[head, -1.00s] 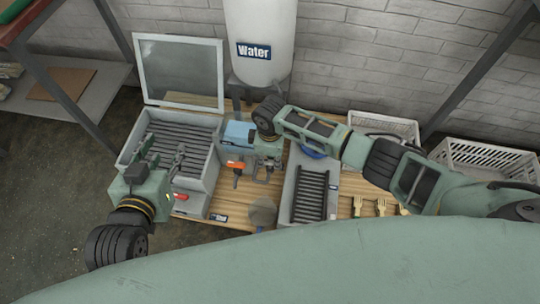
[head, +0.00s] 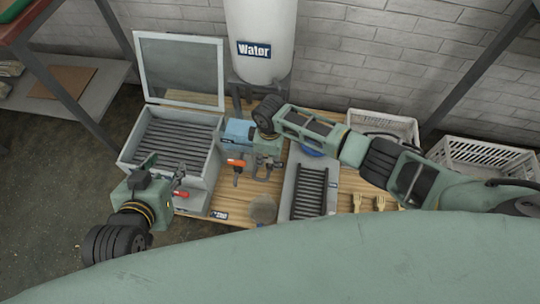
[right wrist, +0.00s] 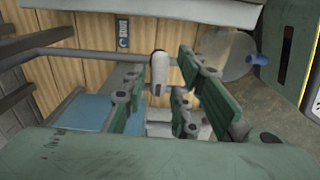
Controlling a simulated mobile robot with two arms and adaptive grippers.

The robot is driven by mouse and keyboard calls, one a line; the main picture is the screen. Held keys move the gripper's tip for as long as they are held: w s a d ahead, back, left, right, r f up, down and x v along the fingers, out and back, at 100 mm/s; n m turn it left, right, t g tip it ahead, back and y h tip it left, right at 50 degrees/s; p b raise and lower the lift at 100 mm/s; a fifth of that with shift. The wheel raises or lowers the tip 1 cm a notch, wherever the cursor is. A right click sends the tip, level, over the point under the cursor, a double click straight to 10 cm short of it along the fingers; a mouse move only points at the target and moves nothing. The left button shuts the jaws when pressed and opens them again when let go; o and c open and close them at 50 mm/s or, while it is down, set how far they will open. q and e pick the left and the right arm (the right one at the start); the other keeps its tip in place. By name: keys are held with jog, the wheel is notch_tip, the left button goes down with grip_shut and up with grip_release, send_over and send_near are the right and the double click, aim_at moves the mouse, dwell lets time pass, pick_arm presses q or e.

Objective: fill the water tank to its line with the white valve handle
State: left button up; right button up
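The white water tank (head: 262,30), labelled "Water", stands against the brick wall at the top of the head view. A white valve handle (right wrist: 158,72) shows in the right wrist view, between the fingers of my right gripper (right wrist: 165,95). The fingers are apart, with gaps beside the handle. In the head view my right gripper (head: 264,170) is in front of the blue box (head: 238,131), and I cannot make out the white handle there. My left gripper (head: 165,168) is open and empty in front of the grey ribbed press (head: 170,145). No fill line is visible on the tank.
An orange handle (head: 236,163) is just left of my right gripper. A red handle (head: 181,194) is by the press. A round grey disc (head: 263,209) lies on the wooden table. A ribbed grey tray (head: 309,190), wooden forks (head: 380,202) and white crates (head: 480,158) are to the right.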

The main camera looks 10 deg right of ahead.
aim_at(270, 158)
jog(key=shift+o, duration=0.4)
notch_tip(270, 158, up, 12)
dwell(0.4)
dwell(0.4)
